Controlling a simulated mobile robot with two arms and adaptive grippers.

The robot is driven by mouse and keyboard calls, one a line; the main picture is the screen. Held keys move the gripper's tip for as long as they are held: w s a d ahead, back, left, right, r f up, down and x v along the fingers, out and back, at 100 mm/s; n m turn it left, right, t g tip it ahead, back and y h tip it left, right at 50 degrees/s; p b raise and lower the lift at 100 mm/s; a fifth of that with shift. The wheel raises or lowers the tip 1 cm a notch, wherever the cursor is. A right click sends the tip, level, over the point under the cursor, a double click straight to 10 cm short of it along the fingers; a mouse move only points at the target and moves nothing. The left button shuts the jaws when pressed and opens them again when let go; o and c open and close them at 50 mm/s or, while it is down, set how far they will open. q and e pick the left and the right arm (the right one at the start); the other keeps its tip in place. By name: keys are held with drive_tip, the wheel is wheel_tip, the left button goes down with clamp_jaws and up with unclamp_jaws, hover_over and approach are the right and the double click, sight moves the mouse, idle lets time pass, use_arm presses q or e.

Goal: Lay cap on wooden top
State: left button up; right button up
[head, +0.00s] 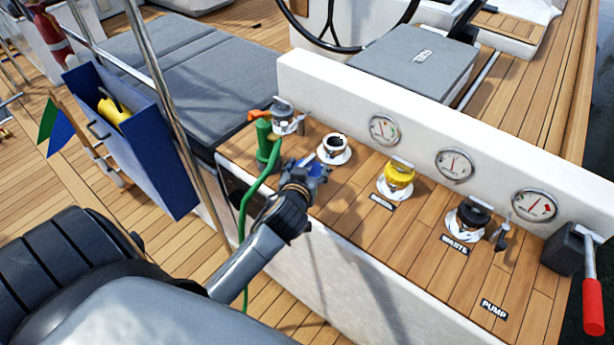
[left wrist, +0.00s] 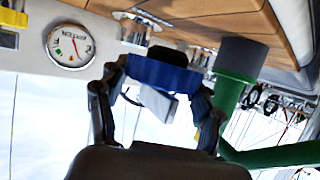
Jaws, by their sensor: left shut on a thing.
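My left gripper (head: 310,176) is shut on a blue cap (head: 318,168), just in front of an uncapped filler with a white flange (head: 334,149). In the left wrist view the two fingers hold the blue cap (left wrist: 165,74) between them, with a pale tab showing below it. The wooden top (head: 385,232) lies to the right of the gripper and also shows in the left wrist view (left wrist: 232,28). I cannot tell whether the cap touches the wood. My right gripper is not in view.
A green filler nozzle (head: 266,143) with a green hose stands left of the open filler. A yellow cap (head: 399,175) and a black cap (head: 471,214) stand to the right. A red-handled lever (head: 593,305) is at the far right. Bare wood lies along the front edge.

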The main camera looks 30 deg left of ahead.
use_arm(q)
drive_tip(key=shift+w+a+f, duration=0.15)
drive_tip(key=shift+w+f, duration=0.05)
drive_tip(key=shift+f, duration=0.1)
drive_tip(key=shift+w+a+f, duration=0.15)
drive_tip(key=shift+a+f, duration=0.05)
drive_tip(key=shift+f, duration=0.1)
wheel_tip(320, 180, down, 2)
drive_tip(key=shift+f, duration=0.7)
drive_tip(key=o, duration=1.3)
drive_tip(key=shift+c, duration=0.2)
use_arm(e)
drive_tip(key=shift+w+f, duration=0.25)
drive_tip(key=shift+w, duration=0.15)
